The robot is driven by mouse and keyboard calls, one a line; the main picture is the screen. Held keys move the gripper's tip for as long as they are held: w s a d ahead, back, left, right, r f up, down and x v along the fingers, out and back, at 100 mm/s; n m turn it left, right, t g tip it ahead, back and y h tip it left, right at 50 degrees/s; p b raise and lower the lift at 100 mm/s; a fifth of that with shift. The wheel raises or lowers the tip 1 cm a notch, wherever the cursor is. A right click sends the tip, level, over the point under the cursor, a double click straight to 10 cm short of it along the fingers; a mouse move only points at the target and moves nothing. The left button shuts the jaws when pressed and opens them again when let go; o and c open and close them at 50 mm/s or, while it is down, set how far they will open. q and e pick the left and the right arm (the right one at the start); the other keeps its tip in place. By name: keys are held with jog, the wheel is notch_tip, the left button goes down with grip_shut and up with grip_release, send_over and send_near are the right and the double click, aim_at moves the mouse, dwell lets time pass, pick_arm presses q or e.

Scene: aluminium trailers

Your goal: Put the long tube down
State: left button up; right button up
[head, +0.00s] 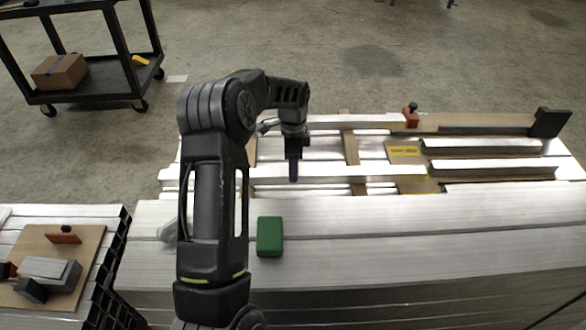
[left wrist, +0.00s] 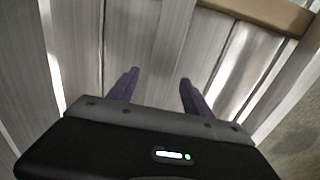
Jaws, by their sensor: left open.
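My left gripper (head: 293,172) points down over the aluminium trailer frame, its dark fingers close above a long silver tube (head: 350,171) that runs left to right. In the left wrist view the two fingers of my left gripper (left wrist: 160,86) stand apart with nothing held between them. Pale lengthwise metal bars (left wrist: 172,40) lie beneath the fingers there; I cannot tell whether the fingers touch any of them. Part of the long tube is hidden behind my left arm. My right gripper is not in view.
A green block (head: 270,236) lies on the flat metal surface nearer me. A red-orange clamp (head: 410,116) and a black bracket (head: 549,122) stand at the far side. A wooden board with small parts (head: 85,245) is at left. A black cart (head: 90,98) stands behind on open floor.

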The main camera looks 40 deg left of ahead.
pick_arm(q)
notch_tip(320, 180, up, 11)
jog(key=shift+f, duration=0.15)
dwell(0.9)
